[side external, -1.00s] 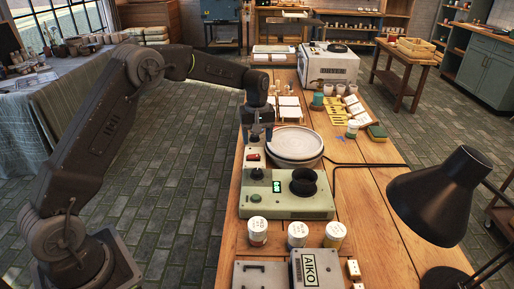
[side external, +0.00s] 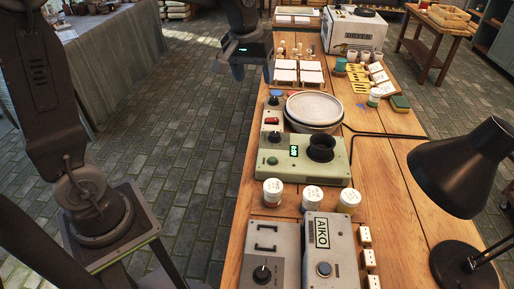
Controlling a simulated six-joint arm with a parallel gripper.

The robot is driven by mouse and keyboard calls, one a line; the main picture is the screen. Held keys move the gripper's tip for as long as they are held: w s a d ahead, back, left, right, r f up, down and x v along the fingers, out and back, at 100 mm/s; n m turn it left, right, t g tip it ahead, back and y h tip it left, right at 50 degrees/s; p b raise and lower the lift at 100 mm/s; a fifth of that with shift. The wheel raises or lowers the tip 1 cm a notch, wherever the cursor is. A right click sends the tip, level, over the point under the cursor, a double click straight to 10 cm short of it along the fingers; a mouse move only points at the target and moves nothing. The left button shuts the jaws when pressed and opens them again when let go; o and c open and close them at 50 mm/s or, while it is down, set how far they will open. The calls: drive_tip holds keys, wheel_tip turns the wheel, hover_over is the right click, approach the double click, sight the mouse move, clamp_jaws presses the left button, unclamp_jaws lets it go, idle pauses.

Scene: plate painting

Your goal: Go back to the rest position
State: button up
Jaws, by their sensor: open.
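My gripper (side external: 238,68) hangs over the floor just left of the wooden workbench (side external: 385,185), at the upper middle of the side external view. It points down and is open, with nothing seen in it. A pale round plate (side external: 314,108) lies on the turntable of the green machine (side external: 330,175), apart from my gripper. The machine has a dark round cup and a lit green display.
Several white-lidded jars (side external: 312,197) stand in front of the machine. Grey control boxes (side external: 275,250) sit at the near end. A black desk lamp (side external: 465,170) stands at the right. A sponge (side external: 400,103) lies on the right edge.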

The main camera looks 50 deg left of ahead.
drive_tip(key=s+d+m+t, duration=0.3)
drive_tip(key=s+m, duration=0.3)
drive_tip(key=s, duration=1.4)
drive_tip(key=shift+s+d, duration=0.2)
drive_tip(key=shift+d, duration=0.45)
